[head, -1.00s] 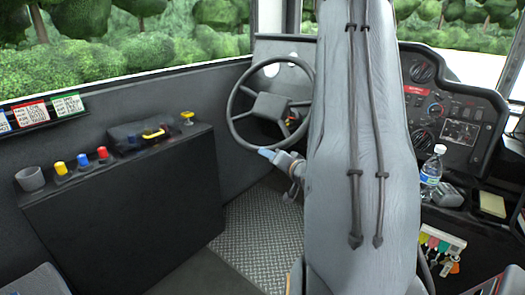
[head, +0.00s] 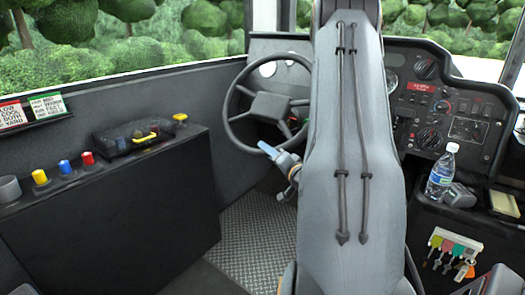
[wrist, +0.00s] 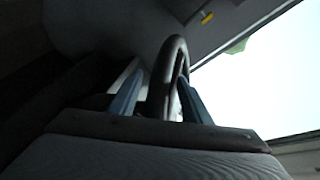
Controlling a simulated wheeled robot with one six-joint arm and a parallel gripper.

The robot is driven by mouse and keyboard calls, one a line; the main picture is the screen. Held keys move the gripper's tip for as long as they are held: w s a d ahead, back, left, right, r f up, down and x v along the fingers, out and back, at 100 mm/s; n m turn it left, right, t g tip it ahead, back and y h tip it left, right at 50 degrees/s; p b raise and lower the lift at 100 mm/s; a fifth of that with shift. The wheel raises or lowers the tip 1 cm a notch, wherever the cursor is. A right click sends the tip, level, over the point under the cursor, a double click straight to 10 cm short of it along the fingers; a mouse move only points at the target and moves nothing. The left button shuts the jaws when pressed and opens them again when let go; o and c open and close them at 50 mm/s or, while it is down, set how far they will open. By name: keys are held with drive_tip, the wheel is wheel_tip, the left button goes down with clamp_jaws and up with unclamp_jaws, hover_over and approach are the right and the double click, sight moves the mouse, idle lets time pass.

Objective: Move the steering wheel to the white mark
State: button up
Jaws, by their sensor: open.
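The dark steering wheel (head: 231,105) is at the middle of the head view, its right side hidden behind my arm. My gripper (head: 268,150) is at the wheel's lower rim in the head view, with one blue finger clearly showing. In the wrist view, my gripper (wrist: 158,97) is open, with the steering wheel's rim (wrist: 167,75) passing between its two blue fingers. I cannot tell whether the fingers touch the rim.
A dark side console (head: 110,215) with coloured knobs and a black case (head: 125,138) stands at left. A dashboard (head: 455,110), a water bottle (head: 441,172) and hanging keys (head: 452,252) are at right. Patterned floor (head: 255,245) is clear below the wheel.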

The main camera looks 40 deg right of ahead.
drive_tip(key=shift+w+d, duration=0.15)
drive_tip(key=shift+w, duration=0.85)
drive_tip(key=shift+w+d, duration=0.15)
drive_tip(key=shift+w, duration=0.8)
